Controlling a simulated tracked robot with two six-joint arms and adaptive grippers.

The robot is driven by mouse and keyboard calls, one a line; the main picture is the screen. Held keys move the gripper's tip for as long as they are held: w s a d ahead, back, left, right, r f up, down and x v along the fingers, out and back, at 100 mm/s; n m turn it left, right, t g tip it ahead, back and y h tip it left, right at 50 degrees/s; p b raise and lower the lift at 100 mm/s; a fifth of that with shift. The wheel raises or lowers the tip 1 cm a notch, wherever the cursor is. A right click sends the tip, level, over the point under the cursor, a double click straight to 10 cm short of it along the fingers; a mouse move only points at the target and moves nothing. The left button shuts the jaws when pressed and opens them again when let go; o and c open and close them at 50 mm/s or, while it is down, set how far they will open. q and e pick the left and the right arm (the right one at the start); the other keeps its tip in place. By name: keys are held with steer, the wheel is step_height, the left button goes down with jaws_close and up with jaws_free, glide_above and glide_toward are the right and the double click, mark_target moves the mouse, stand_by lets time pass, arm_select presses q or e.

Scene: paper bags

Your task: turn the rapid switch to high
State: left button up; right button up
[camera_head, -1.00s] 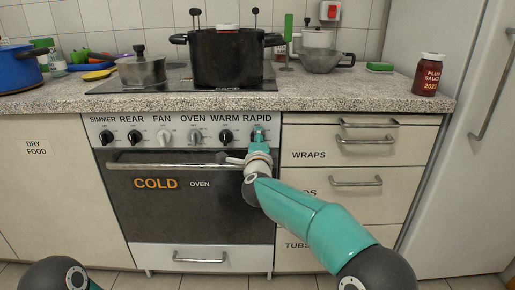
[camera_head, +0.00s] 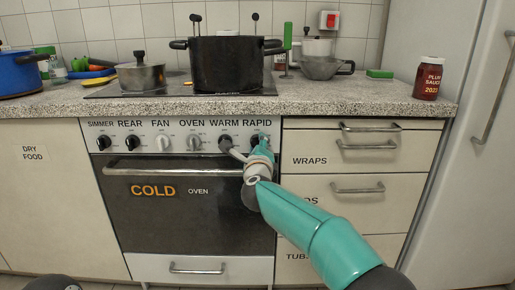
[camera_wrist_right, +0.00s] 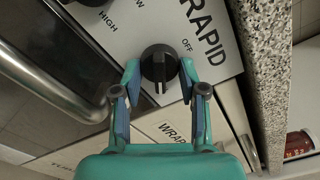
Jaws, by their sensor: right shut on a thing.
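The rapid switch is a round black knob (camera_wrist_right: 159,65) at the right end of the stove's control panel, under the word RAPID. My right gripper (camera_head: 260,140) reaches it from the front. In the right wrist view my right gripper (camera_wrist_right: 159,78) has one finger on each side of the knob and is shut on it. The word OFF is printed beside the knob. The words HIGH and LOW show to the upper left in that view. In the head view my gripper mostly hides this knob. My left gripper is out of view.
The warm knob (camera_head: 225,141) is close on the left of my right gripper. The oven door handle (camera_head: 170,170) runs just below the knobs. A black pot (camera_head: 227,65) stands on the hob above. Drawers (camera_head: 330,160) are to the right.

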steer(key=shift+w+d+f, duration=0.1)
steer(key=shift+d+f, duration=0.05)
steer(key=shift+f, duration=0.2)
steer(key=o, duration=1.1)
steer(key=shift+r, duration=0.2)
steer(key=shift+s, duration=0.2)
steer(key=shift+s, duration=0.2)
steer(key=s, duration=1.1)
steer(key=shift+s+f, duration=0.1)
